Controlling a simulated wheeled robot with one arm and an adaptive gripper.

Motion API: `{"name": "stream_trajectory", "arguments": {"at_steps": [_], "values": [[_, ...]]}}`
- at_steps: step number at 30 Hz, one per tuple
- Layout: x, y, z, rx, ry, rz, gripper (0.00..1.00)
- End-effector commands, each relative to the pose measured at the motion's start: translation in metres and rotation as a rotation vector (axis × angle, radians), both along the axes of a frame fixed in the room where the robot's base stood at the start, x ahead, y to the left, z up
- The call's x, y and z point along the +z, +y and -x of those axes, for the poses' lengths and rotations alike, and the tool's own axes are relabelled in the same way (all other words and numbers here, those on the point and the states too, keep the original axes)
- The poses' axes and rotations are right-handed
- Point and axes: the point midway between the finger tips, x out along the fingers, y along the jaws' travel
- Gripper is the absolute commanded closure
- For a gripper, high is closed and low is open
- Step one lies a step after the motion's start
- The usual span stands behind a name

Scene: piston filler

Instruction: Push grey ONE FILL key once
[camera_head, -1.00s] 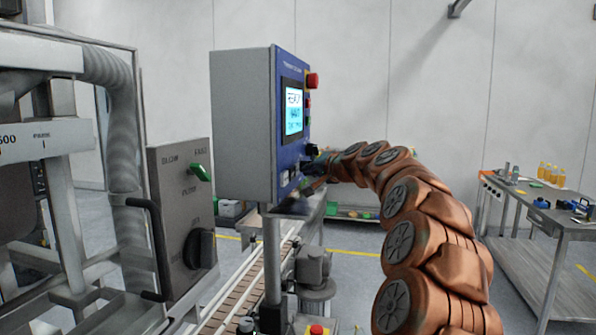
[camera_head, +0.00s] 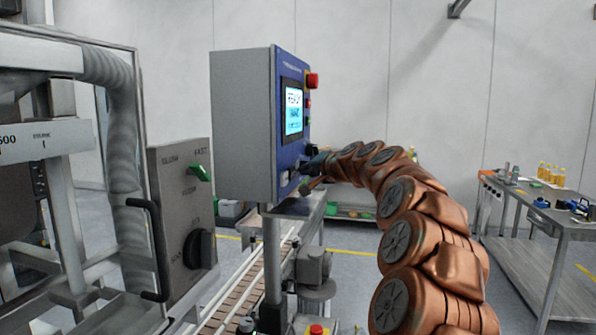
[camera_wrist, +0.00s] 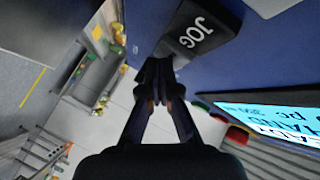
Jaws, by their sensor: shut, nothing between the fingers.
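The blue front of the control box (camera_head: 292,150) stands left of my arm, with its lit screen (camera_head: 293,110) facing right. My gripper (camera_head: 312,168) is at the lower part of this panel, seen from the side. In the wrist view my gripper (camera_wrist: 160,68) is shut and empty, its tips just below a black key marked JOG (camera_wrist: 196,30). Whether the tips touch the panel I cannot tell. A pale grey piece (camera_wrist: 268,6), cut off by the top edge, may be the ONE FILL key; its label is not visible. In the head view the key labels are unreadable.
A red button (camera_head: 313,80) sticks out high on the box's front edge. A conveyor (camera_head: 235,300) runs below the box. A lever panel (camera_head: 182,210) stands at left. A metal table (camera_head: 540,205) with bottles is at right.

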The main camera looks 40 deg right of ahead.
Motion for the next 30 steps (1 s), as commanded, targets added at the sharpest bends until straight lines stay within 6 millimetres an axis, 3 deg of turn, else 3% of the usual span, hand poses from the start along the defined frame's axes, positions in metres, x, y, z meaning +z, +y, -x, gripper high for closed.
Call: {"name": "stream_trajectory", "arguments": {"at_steps": [20,30], "values": [[-0.0003,0.0026,-0.0036,0.001,0.000,0.000,1.00],[-0.0006,-0.0033,0.0051,0.001,-0.001,0.000,1.00]]}}
